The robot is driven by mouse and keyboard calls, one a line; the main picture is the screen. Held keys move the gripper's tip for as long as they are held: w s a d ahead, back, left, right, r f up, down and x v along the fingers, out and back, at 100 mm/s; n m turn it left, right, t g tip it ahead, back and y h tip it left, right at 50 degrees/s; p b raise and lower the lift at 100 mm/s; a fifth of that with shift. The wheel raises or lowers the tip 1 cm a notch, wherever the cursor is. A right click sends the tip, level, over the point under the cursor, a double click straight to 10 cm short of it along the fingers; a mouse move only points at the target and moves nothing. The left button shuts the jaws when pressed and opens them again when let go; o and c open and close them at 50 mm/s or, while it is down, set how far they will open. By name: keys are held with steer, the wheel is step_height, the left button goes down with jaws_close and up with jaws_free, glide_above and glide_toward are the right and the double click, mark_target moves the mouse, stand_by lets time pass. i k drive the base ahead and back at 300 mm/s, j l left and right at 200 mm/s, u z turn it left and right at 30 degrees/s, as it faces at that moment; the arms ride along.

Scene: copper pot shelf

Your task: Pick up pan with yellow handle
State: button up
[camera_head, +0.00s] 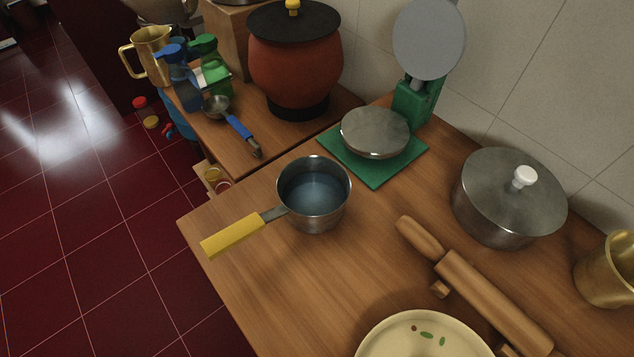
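The pan (322,219) is a small round steel saucepan standing upright on the wooden counter, near its front left edge. Its yellow handle (233,236) points left and toward the viewer, reaching close to the counter's edge. The inside of the pan looks bluish grey; I cannot tell whether it holds water. Nothing touches the pan. My gripper is not in the head view.
The wooden counter (262,296) is bare in front of the pan. Behind stands a kitchen scale (414,100) with a metal bowl (375,132). A lidded pot (505,200), rolling pin (490,298) and cream plate (385,337) lie rightward. Red floor (95,240) is left.

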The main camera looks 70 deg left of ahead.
mark_target(314, 192)
steer(key=u, duration=1.55)
steer(key=k+l+z, duration=0.1)
steer(key=k+l, duration=0.15)
steer(key=k, duration=0.25)
steer(key=k+l+z, duration=0.1)
steer(key=k+l, duration=0.2)
steer(key=k, duration=0.2)
steer(key=i, duration=0.5)
